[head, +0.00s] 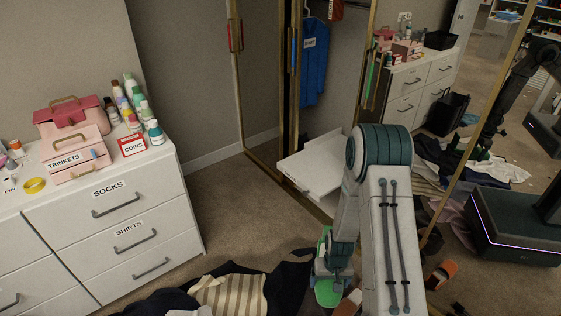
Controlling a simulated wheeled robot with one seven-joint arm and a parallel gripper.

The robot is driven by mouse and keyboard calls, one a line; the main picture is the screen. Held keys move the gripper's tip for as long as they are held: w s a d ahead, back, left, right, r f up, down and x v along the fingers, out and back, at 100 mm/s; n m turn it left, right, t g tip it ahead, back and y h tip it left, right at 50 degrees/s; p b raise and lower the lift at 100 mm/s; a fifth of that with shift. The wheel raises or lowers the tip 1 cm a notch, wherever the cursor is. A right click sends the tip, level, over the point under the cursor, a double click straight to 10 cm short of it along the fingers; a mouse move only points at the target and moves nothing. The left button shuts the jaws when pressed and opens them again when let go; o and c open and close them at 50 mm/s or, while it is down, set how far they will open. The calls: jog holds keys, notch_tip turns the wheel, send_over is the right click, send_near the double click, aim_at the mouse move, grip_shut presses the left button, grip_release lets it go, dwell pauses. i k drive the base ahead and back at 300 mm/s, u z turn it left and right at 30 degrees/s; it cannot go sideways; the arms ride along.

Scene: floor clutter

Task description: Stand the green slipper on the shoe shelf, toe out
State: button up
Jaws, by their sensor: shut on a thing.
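The green slipper (328,293) is low in the centre of the head view, partly covered by my gripper and arm. My gripper (332,277) points down and is shut on it. I cannot tell whether the slipper touches the floor or which end is its toe. A white shelf board (310,163) juts from the open wardrobe beyond my arm; it looks like the shoe shelf. Its right part is hidden by my arm, and the part I see looks bare.
Dark and striped clothes (228,293) lie on the floor left of my gripper. An orange-brown slipper (441,274) lies to the right. A white drawer cabinet (120,230) stands left. A mirrored door (440,130) is at right. Carpet (235,205) before the wardrobe is clear.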

aim_at(311, 161)
jog(key=u, duration=0.5)
jog(key=i, duration=2.75)
jog(key=z, duration=1.25)
jog(key=i, duration=0.65)
jog(key=z, duration=0.3)
